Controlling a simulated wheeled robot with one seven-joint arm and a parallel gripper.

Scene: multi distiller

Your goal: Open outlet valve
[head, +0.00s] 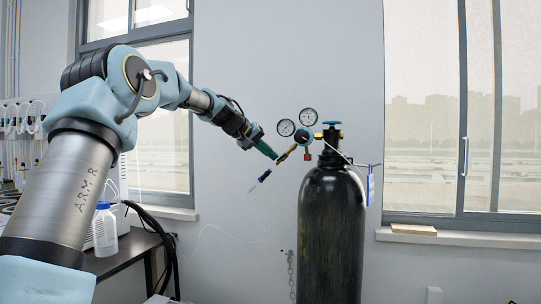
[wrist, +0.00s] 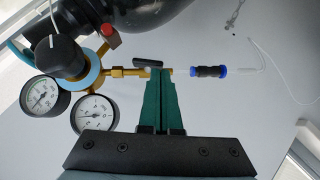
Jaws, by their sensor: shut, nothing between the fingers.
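The gas cylinder (head: 332,235) is black and stands upright right of centre, with a brass regulator (head: 306,138) and two round gauges on top. In the wrist view the regulator's brass outlet pipe (wrist: 126,72) runs to the right. A small black outlet valve handle (wrist: 147,63) lies on it, roughly along the pipe. My gripper (head: 273,155) has green fingers and reaches the outlet from the left. In the wrist view its fingers (wrist: 159,74) are together and empty, with tips close to the handle and pipe. I cannot tell whether they touch.
A blue-and-black connector (wrist: 209,71) with a thin clear tube is at the pipe's right in the wrist view. The gauges (wrist: 95,113) sit close to my fingers' left. A dark bench (head: 125,250) with a white bottle (head: 105,230) stands at the left. The wall is behind.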

